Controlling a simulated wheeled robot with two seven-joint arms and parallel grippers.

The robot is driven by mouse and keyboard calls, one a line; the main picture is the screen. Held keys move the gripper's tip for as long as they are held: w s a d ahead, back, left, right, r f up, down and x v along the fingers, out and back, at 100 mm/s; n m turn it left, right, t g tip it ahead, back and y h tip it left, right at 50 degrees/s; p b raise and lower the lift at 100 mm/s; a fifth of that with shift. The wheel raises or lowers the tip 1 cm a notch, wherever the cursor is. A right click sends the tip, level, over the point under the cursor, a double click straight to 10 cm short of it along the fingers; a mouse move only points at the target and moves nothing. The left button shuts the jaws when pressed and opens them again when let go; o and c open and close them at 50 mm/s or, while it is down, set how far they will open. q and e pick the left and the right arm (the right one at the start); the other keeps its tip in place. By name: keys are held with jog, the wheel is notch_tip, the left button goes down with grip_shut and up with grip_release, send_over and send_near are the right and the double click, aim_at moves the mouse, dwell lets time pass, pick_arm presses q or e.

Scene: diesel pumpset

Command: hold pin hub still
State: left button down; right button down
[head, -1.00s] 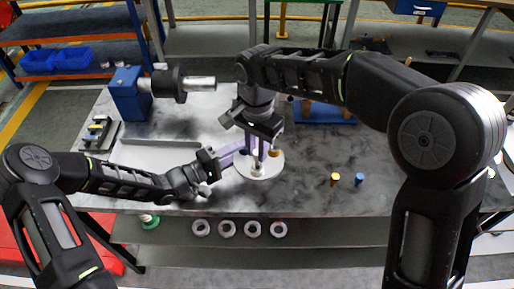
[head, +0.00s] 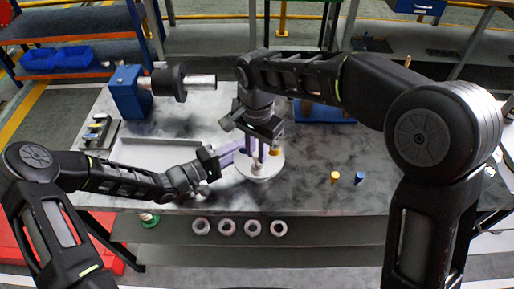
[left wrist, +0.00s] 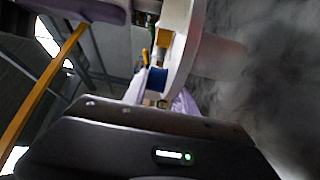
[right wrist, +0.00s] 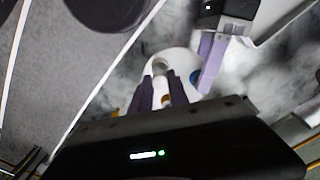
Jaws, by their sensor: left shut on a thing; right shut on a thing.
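The pin hub (head: 262,171) is a pale disc with upright pins, at the front middle of the bench. It also shows from above in the right wrist view (right wrist: 182,57) and edge-on in the left wrist view (left wrist: 181,45). A blue pin (right wrist: 196,76) stands on the hub.
A loose yellow pin (head: 334,177) and a blue pin (head: 359,178) stand on the bench right of the hub. A blue stand with a shaft (head: 128,95) is at the back left. A flat tray (head: 150,151) lies beside my left arm. The right of the bench is mostly clear.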

aim_at(257, 153)
pick_arm(q)
jog(key=shift+f, duration=0.1)
pick_arm(e)
jog(key=shift+f, duration=1)
jog(key=c, duration=1.2)
grip_release()
notch_tip(257, 153, up, 12)
pick_arm(q)
jog(key=c, duration=0.9)
grip_release()
jog(key=shift+a, duration=0.15)
jog(key=v, duration=1.1)
jog(key=shift+s+a, duration=0.25)
jog(key=shift+s, duration=0.1)
